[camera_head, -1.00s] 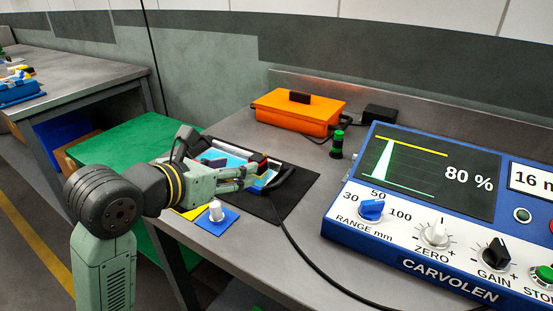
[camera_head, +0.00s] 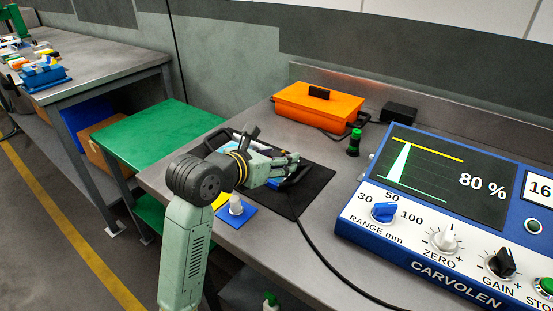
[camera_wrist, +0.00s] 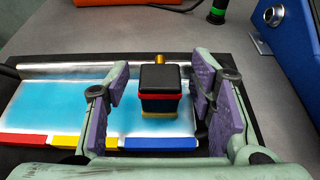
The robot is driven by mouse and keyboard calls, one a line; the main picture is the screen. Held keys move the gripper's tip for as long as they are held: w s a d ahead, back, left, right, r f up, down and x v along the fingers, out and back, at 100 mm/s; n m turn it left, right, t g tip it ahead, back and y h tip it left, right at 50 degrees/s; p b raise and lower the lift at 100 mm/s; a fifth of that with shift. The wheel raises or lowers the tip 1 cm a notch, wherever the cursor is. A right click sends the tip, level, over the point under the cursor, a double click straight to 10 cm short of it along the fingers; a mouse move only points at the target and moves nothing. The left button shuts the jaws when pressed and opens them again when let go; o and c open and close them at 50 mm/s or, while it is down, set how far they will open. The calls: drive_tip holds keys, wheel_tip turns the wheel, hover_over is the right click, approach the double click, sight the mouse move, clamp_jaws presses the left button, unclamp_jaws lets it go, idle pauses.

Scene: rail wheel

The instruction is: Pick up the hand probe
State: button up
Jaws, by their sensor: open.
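The hand probe (camera_wrist: 160,80), a black-topped block with red and yellow bands, stands in the wrist view on a silver and light-blue plate with a coloured front edge (camera_wrist: 85,92). My gripper (camera_wrist: 162,106) is open, with one purple-padded finger on the left of the probe and one on the right. A gap shows on the left; contact on the right is hard to judge. In the head view my gripper (camera_head: 287,166) is low over the black mat (camera_head: 314,190) and hides most of the plate and the probe.
A cable (camera_head: 322,255) runs from the mat along the bench front. The blue instrument (camera_head: 410,265) stands right, an orange case (camera_head: 320,105) behind, with a small green-topped bottle (camera_head: 354,142). A white knob on a blue card (camera_head: 237,215) lies near the bench edge.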

clamp_jaws()
idle(0.5)
